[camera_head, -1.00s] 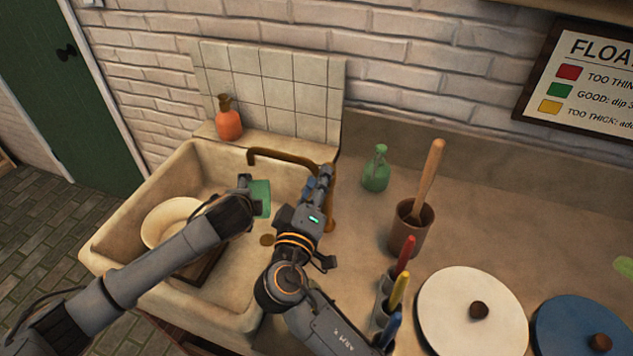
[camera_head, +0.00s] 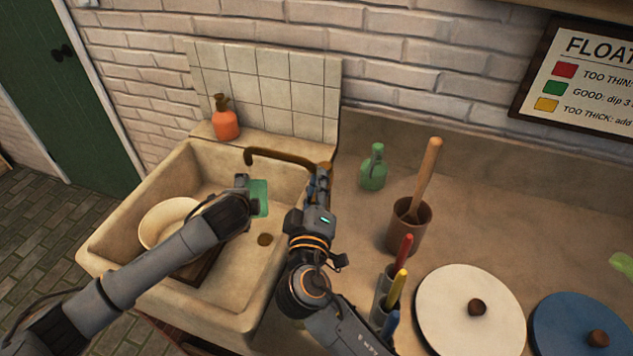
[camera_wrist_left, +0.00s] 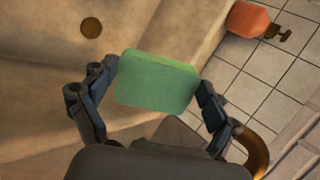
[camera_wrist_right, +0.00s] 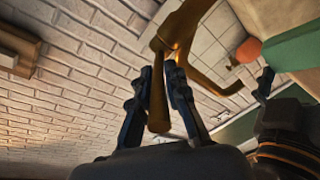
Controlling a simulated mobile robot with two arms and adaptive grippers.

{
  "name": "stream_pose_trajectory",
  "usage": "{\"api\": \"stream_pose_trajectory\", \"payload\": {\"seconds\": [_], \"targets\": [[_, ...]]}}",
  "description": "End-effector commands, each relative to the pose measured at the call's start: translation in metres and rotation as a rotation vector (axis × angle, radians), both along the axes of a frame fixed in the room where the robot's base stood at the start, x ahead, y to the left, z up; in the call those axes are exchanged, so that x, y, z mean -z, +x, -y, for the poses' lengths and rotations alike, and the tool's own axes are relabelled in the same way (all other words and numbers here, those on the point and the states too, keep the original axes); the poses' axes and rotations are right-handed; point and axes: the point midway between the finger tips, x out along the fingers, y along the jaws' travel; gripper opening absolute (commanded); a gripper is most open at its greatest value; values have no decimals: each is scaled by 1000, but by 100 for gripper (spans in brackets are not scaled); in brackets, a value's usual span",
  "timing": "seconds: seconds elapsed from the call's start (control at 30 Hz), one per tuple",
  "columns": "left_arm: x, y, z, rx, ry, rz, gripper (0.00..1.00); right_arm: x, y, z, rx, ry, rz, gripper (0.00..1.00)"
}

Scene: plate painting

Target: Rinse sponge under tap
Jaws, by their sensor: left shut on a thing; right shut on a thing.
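The green sponge (camera_head: 260,199) is held over the sink, below the spout end of the brass tap (camera_head: 282,157). My left gripper (camera_head: 246,192) is shut on the sponge; in the left wrist view the sponge (camera_wrist_left: 155,85) sits between both fingers. My right gripper (camera_head: 321,178) is at the base of the tap, on its right side. In the right wrist view its fingers (camera_wrist_right: 163,82) are shut on the tap's brass lever (camera_wrist_right: 158,112). The head view mostly hides the lever behind the gripper. I see no clear water stream.
The sink (camera_head: 120,205) holds a cream bowl (camera_head: 160,222) under my left arm. An orange soap bottle (camera_head: 225,122) stands on the back ledge. On the counter right are a green bottle (camera_head: 373,170), a brown pot (camera_head: 408,232), colored-handled tools (camera_head: 399,285) and a white-lidded container (camera_head: 450,310).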

Motion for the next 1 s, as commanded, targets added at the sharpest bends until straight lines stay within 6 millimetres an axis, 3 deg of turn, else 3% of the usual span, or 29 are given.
{"api": "stream_pose_trajectory", "payload": {"seconds": [0.03,0.13,0.53,1.0], "targets": [[0,0,0,0,0,0,63,0,0,0,0,-2,2,16],[0,0,0,0,0,0,63,0,0,0,0,-2,2,36],[0,0,0,0,0,0,63,0,-7,-2,-1,0,0,36],[0,0,0,0,0,0,63,1,-96,-16,-1,1,-3,36]]}}
